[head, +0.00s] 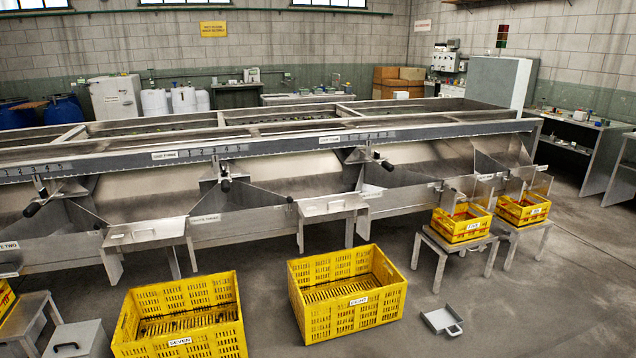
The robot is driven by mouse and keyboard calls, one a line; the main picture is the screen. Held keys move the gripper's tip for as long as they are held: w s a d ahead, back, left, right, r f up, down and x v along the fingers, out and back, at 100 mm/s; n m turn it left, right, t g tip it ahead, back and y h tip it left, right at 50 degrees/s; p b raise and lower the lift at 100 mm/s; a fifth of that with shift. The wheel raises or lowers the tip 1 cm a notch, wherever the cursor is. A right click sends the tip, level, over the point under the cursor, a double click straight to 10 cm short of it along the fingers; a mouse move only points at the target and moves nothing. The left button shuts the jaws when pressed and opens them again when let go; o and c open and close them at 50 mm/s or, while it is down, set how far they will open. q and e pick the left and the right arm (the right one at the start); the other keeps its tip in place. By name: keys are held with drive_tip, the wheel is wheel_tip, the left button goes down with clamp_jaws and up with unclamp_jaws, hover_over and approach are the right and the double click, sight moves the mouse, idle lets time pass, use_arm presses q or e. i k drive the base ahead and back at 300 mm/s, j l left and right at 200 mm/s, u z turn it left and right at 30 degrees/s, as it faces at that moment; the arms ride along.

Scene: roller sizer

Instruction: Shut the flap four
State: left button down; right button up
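The long metal roller sizer (270,137) runs across the head view, with sloped chutes along its front. Black-knobbed levers (226,180) stick out along the front. Neither of my grippers is in view.
Yellow crates marked SEVEN (182,316) and EIGHT (348,293) stand on the floor before the sizer. Smaller yellow crates (462,223) (523,209) sit on metal stands at right. A grey scoop-like tray (441,321) lies on the floor. The floor at right is clear.

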sight(312, 208)
drive_tip(key=i, duration=1.75)
